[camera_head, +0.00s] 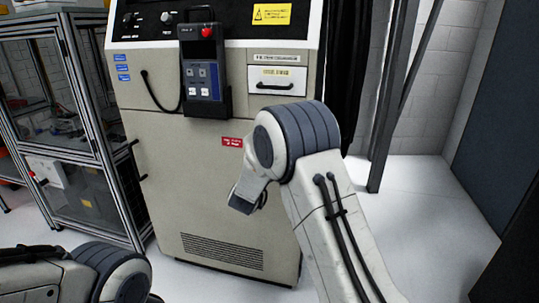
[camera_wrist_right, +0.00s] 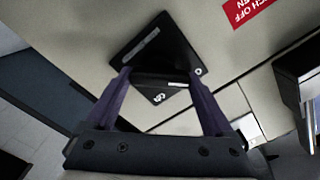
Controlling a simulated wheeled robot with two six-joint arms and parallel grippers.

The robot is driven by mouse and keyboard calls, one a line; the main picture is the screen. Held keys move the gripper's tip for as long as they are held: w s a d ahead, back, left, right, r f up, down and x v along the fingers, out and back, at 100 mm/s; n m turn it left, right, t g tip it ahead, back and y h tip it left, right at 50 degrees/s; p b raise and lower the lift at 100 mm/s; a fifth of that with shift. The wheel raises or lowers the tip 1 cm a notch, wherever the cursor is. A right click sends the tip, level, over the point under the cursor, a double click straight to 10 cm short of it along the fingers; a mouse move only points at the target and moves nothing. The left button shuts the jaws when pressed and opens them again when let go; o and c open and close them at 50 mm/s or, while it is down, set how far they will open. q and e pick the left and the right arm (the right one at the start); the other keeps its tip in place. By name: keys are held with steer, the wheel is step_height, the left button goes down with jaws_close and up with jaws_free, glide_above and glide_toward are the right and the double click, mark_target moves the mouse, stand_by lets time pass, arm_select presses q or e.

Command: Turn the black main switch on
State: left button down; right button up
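The black main switch (camera_wrist_right: 160,88) shows in the right wrist view, on a black square plate (camera_wrist_right: 150,48) with small white markings on the beige cabinet front. My right gripper (camera_wrist_right: 158,74) has its two purple fingers apart, one on each side of the switch. Nothing seems clamped, and I cannot tell whether a finger touches it. In the head view my right arm (camera_head: 335,215) reaches to the cabinet (camera_head: 190,190), and the switch is hidden there. My left arm (camera_head: 75,275) is at the lower left, with its gripper out of view.
A red label (camera_wrist_right: 245,10) is near the switch; it also shows in the head view (camera_head: 231,142). A handheld pendant (camera_head: 203,75) hangs on the cabinet above, beside a drawer (camera_head: 277,80). A glass-sided frame (camera_head: 75,130) stands left. Floor at right (camera_head: 430,220) is clear.

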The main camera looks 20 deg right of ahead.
steer(key=shift+c, duration=0.8)
steer(key=shift+f+m+b, duration=0.15)
steer(key=shift+m+b, duration=0.25)
steer(key=shift+b, duration=0.25)
steer(key=m+b, duration=0.4)
steer(key=b, duration=0.1)
steer(key=m+b, duration=0.5)
steer(key=b, duration=0.1)
steer(key=m+b, duration=0.4)
steer(key=b, duration=0.2)
steer(key=shift+f+m, duration=0.35)
steer(key=shift+m, duration=0.05)
steer(key=shift+m+b, duration=1)
steer(key=shift+b, duration=0.15)
steer(key=shift+r+m+b, duration=0.15)
steer(key=shift+m+b, duration=0.55)
steer(key=o, duration=1.1)
